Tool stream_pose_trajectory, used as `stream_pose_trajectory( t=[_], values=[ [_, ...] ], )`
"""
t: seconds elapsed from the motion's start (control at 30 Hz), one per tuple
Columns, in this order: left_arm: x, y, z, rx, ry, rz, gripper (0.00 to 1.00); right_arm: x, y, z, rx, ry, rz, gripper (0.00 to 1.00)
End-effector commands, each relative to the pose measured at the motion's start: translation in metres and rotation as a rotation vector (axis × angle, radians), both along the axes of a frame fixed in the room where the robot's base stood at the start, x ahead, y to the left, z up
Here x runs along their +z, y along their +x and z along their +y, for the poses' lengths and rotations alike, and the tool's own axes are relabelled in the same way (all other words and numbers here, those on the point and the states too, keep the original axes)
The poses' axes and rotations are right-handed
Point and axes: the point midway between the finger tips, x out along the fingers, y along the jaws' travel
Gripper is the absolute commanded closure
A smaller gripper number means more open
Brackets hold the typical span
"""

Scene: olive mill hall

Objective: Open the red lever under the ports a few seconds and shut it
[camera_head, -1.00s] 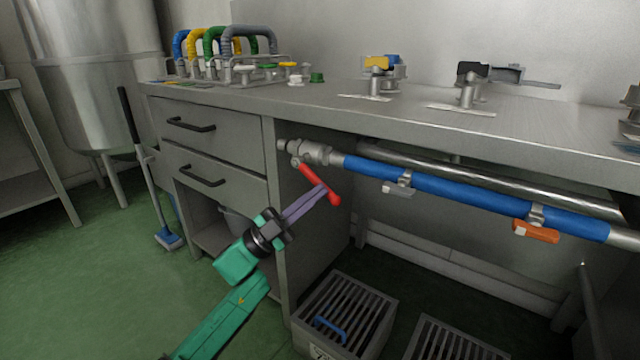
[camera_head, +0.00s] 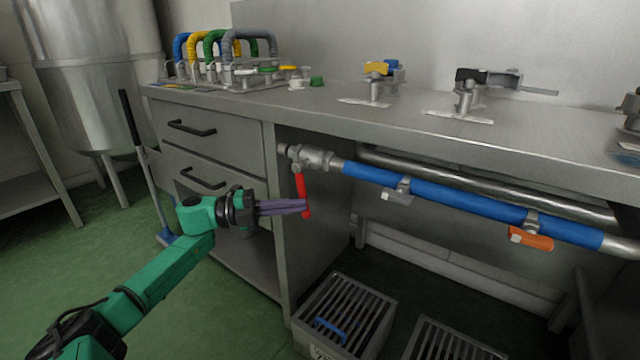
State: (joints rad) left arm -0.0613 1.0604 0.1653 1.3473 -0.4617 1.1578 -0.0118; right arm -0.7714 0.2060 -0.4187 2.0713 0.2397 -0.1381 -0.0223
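The red lever (camera_head: 302,184) hangs almost straight down from a metal valve (camera_head: 308,157) at the left end of the pipe under the worktop. My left gripper (camera_head: 303,206) comes from the left, its purple fingers at the lower part of the lever. The fingers look close together and meet or overlap the lever in the picture. Whether they grip it or only press against its side cannot be told. My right gripper is not in view.
A blue-wrapped pipe (camera_head: 440,191) runs right under the worktop (camera_head: 420,120), with an orange handle (camera_head: 531,238) further along. A drawer cabinet (camera_head: 215,150) stands left of the lever. A slatted crate (camera_head: 345,310) sits on the floor below.

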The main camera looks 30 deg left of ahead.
Motion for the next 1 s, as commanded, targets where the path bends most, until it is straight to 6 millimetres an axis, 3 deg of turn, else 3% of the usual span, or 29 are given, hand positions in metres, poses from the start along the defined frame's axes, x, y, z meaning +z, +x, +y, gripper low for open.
stream_pose_trajectory(
  t=[0.4, 1.0],
  values=[
    [0.0003, 0.0008, 0.0074, 0.004, 0.084, -0.004, 1.00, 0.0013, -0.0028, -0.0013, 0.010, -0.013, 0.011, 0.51],
    [0.0036, 0.0039, 0.0003, 0.001, 0.083, -0.003, 1.00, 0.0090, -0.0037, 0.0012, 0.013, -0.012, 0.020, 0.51]
  ],
)
